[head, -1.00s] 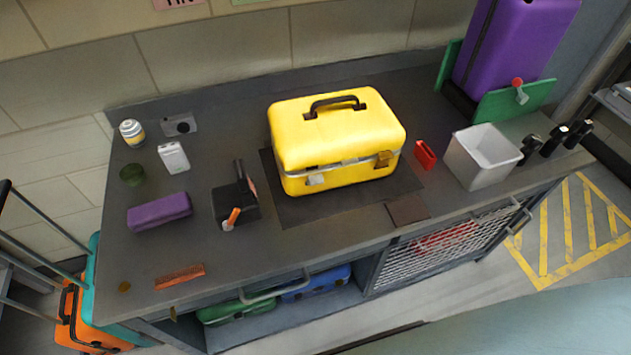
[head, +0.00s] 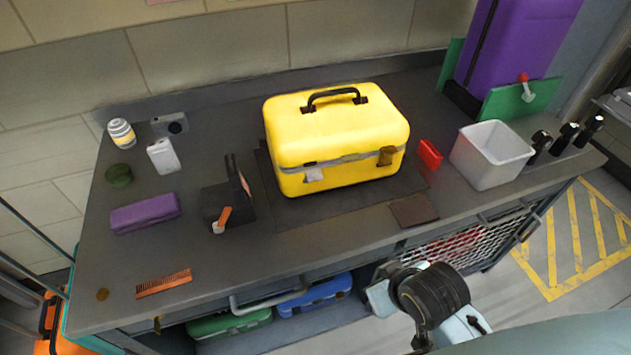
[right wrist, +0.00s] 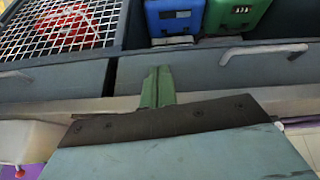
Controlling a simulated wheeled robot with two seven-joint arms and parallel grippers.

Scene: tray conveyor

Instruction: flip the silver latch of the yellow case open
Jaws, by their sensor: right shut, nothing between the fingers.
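The yellow case (head: 335,135) stands upright on a dark mat on the workbench, its black handle on top. Its silver latch (head: 314,174) is on the front face, left of centre, at the lid seam; it appears to lie flat against the case, but is too small to be sure. A brass latch (head: 386,156) sits further right on the same face. My right gripper (right wrist: 157,88) shows green fingers pressed together and empty, in front of the bench's front. In the head view my right arm is below the bench's front edge, well away from the case. My left gripper is out of view.
Left of the case stands a black box (head: 228,200) with an orange-handled lever. A red block (head: 429,154) and a white bin (head: 491,155) are to the right. A brown patch (head: 414,210) lies near the front edge. Bench handles (head: 270,297) protrude in front.

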